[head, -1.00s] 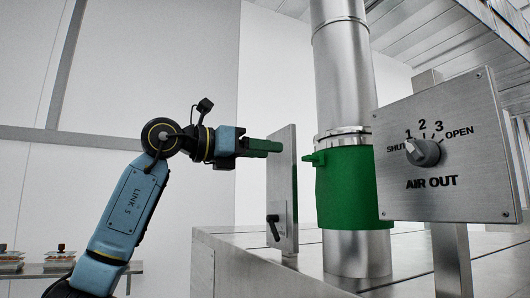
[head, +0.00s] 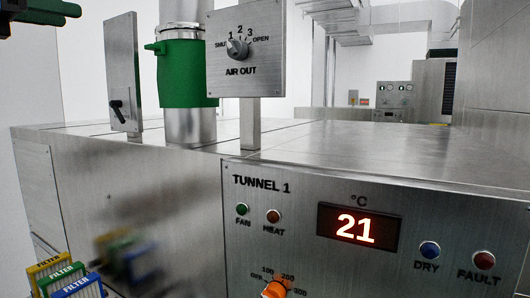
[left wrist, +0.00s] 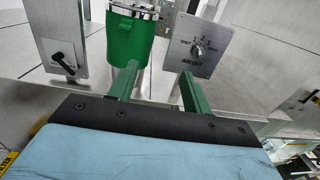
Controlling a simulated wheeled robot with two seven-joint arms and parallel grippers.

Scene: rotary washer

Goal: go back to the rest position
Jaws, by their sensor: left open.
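My left gripper (left wrist: 157,85) is open and empty in the left wrist view, its two green fingers apart. In the head view only part of the left gripper (head: 62,10) shows at the upper left corner. Ahead of the fingers in the wrist view are the green pipe collar (left wrist: 130,40) and the AIR OUT panel (left wrist: 198,46), neither between the fingers. The AIR OUT knob (head: 237,48) points near 1 in the head view. My right gripper is not in view.
The TUNNEL 1 housing (head: 190,190) fills the middle, with a display (head: 357,227) reading 21 and an orange knob (head: 274,289). A plate with a black handle (head: 122,75) stands left of the green collar (head: 183,72). Filters (head: 62,277) sit at lower left.

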